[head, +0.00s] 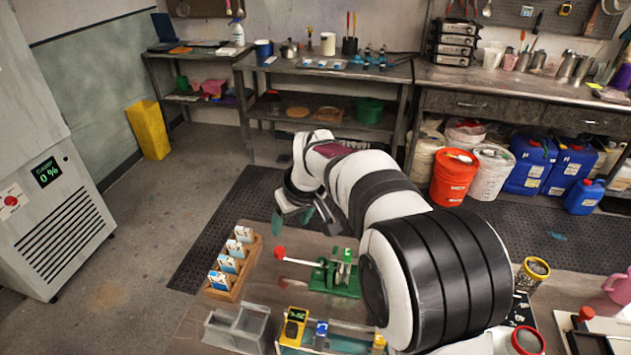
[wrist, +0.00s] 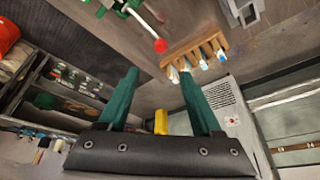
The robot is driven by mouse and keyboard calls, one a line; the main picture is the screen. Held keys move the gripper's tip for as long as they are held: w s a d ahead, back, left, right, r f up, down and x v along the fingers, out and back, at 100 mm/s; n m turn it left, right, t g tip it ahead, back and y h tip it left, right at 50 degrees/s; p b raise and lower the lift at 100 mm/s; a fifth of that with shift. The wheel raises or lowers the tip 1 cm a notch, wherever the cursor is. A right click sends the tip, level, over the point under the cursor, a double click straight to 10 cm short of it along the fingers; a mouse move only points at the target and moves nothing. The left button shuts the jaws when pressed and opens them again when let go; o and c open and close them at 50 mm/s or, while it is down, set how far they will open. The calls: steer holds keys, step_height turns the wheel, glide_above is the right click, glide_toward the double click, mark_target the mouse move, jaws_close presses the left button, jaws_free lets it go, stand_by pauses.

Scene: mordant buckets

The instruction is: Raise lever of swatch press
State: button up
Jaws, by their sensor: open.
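The green swatch press (head: 340,278) stands on the wooden table, left of my arm in the head view. Its lever reaches left from the press and ends in a red ball knob (head: 280,252). The lever looks close to level. My gripper (head: 303,220) is open and empty, apart from the knob and beyond it near the table's far edge. In the wrist view, the knob (wrist: 160,46) lies above the gap between my teal fingertips (wrist: 158,73). The press (wrist: 124,7) is partly cut off at the top edge there.
A wooden rack (head: 233,268) with several cards stands left of the lever. A grey divided bin (head: 236,328) and a yellow device (head: 293,327) are at the front. A black-and-yellow jar (head: 532,274) stands right of my arm. Dark floor mat lies beyond the table.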

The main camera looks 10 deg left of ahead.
mark_target(280, 249)
steer(key=x, duration=1.6)
steer(key=shift+w+a, duration=0.15)
steer(key=shift+a, duration=0.15)
jaws_close()
stand_by(0.4)
